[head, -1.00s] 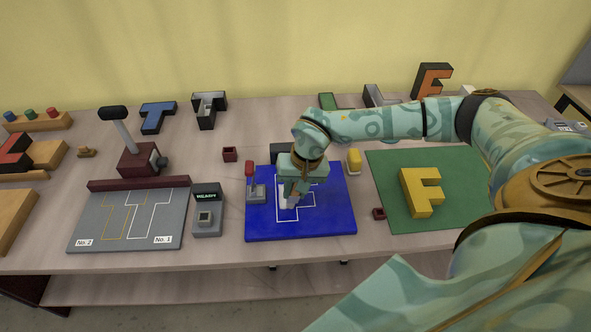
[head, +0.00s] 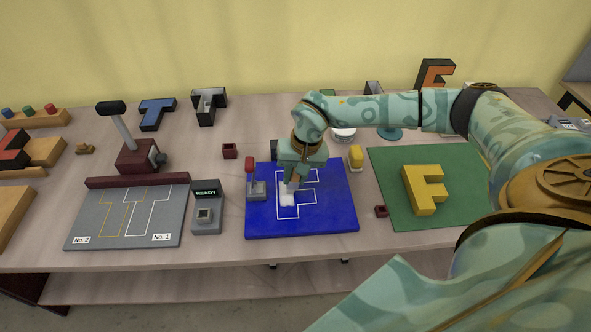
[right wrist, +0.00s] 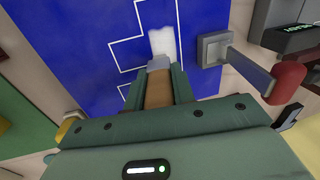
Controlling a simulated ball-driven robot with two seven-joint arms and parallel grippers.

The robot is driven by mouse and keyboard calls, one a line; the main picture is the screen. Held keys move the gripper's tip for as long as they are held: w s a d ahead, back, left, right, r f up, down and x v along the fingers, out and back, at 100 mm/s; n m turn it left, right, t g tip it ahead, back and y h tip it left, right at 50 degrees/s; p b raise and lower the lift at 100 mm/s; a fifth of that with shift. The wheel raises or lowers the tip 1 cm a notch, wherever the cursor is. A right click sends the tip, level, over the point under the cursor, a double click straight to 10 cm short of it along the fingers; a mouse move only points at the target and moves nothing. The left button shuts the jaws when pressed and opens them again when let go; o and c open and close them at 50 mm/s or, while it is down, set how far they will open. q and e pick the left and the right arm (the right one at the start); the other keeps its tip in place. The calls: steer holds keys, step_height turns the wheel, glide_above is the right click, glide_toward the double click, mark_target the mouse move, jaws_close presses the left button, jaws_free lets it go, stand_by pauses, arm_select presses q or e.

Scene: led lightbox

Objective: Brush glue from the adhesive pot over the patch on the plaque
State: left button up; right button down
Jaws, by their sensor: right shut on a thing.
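The blue plaque (head: 335,210) lies flat on the table with a white letter outline on it. My right gripper (head: 291,183) is over the plaque, shut on the brush. The brush's brown handle (right wrist: 158,92) and grey ferrule (right wrist: 158,64) show between the fingers in the right wrist view. A white area (right wrist: 163,42) lies at the brush's tip, inside the outline; I cannot tell bristles from glue there. A round white-topped container (head: 343,135), perhaps the adhesive pot, is partly hidden behind my right forearm. My left gripper is not in view.
A red-knobbed lever (head: 256,182) stands on the plaque's left edge. A small box reading READY (head: 206,212) and a grey board (head: 88,218) lie further left. A yellow block (head: 356,156) and a green mat (head: 388,190) with a yellow F (head: 424,189) are right.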

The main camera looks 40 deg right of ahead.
steer(key=shift+w+d+b, duration=0.35)
steer(key=shift+w+d, duration=0.1)
steer(key=shift+w, duration=0.3)
steer(key=shift+w+d+b, duration=0.3)
steer(key=shift+w+d, duration=0.15)
steer(key=shift+w, duration=0.25)
steer(key=shift+s+a+r+p, duration=0.1)
steer(key=shift+s+a+p, duration=0.3)
steer(key=shift+s+p, duration=0.25)
steer(key=shift+s+a+p, duration=0.4)
steer(key=shift+s+p, duration=0.2)
steer(key=shift+s, duration=0.1)
steer(key=shift+s+a+r+p, duration=0.1)
steer(key=shift+s+a+p, duration=0.3)
steer(key=shift+s+p, duration=0.25)
steer(key=shift+s+a+f+p, duration=0.1)
steer(key=shift+s+a+p, duration=0.4)
steer(key=shift+s, duration=0.25)
steer(key=shift+s+a+f, duration=0.1)
steer(key=shift+s, duration=0.1)
steer(key=shift+w, duration=0.1)
